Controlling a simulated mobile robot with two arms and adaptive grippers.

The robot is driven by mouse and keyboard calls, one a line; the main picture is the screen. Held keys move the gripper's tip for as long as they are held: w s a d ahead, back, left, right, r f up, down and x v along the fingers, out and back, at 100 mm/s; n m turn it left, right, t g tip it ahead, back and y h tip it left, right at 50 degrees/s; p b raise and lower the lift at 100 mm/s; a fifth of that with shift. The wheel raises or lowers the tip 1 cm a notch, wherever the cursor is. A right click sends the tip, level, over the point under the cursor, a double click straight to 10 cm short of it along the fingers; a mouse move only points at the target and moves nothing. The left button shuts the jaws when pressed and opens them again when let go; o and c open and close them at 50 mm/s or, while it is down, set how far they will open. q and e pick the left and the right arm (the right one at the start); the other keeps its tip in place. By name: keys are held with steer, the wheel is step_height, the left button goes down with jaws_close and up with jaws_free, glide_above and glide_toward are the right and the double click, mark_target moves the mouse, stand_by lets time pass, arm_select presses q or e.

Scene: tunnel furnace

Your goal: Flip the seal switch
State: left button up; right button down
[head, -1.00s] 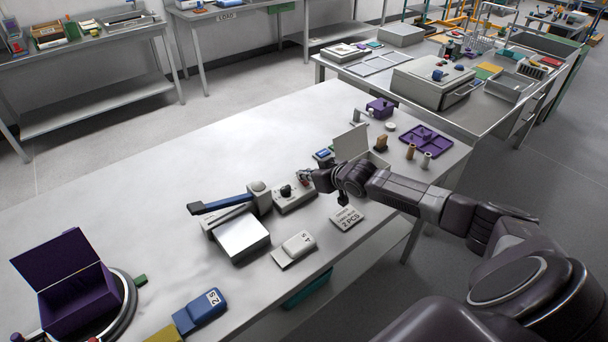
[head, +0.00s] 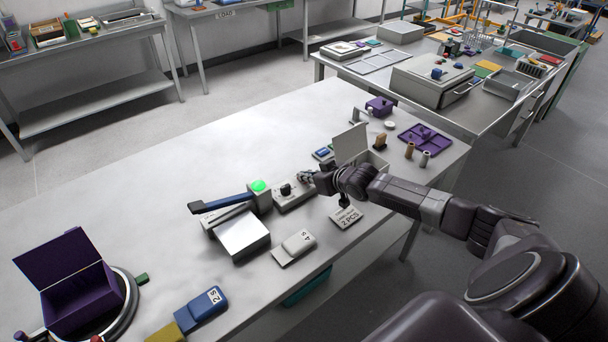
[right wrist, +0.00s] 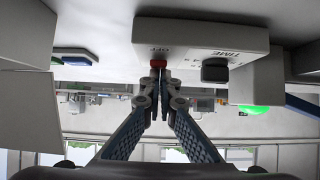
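The grey control box (head: 290,198) stands on the near table, with a black knob (head: 286,189) on top. In the right wrist view the box (right wrist: 195,38) appears upside down, with "TIME" and "OFF" lettering, the black knob (right wrist: 214,70) and a small red switch (right wrist: 158,63). My right gripper (right wrist: 158,78) is shut, its fingertips together right at the red switch; contact is hard to tell. It also shows in the head view (head: 309,178) at the box's right end. A green lamp (head: 258,186) glows on the blue-handled sealer (head: 241,237) beside the box. My left gripper is out of view.
A lidded grey box (head: 372,160) stands just behind my right gripper. A "2 PCS" sign (head: 345,217) and a "45" block (head: 297,243) lie in front. A purple box (head: 80,298) is at the lower left. The table's left middle is clear.

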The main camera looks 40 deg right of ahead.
steer(key=shift+s+f, duration=0.3)
steer(key=shift+f, duration=0.15)
steer(key=r+p, duration=0.2)
steer(key=r, duration=0.1)
steer(key=r+p, duration=0.1)
steer(key=shift+w+r+p, duration=0.2)
steer(key=shift+w+p, duration=0.2)
steer(key=shift+s+d+r, duration=0.1)
steer(key=shift+s+r, duration=0.05)
steer(key=shift+r, duration=0.2)
steer(key=s+r+b, duration=0.2)
steer(key=s+r, duration=0.3)
steer(key=r, duration=0.2)
steer(key=shift+s+r, duration=0.25)
steer(key=shift+r, duration=0.1)
steer(key=shift+d+f, duration=0.1)
steer(key=s+f, duration=0.1)
steer(key=s+b, duration=0.1)
steer(key=s, duration=0.1)
steer(key=shift+f+b, duration=0.3)
steer(key=shift+f, duration=0.1)
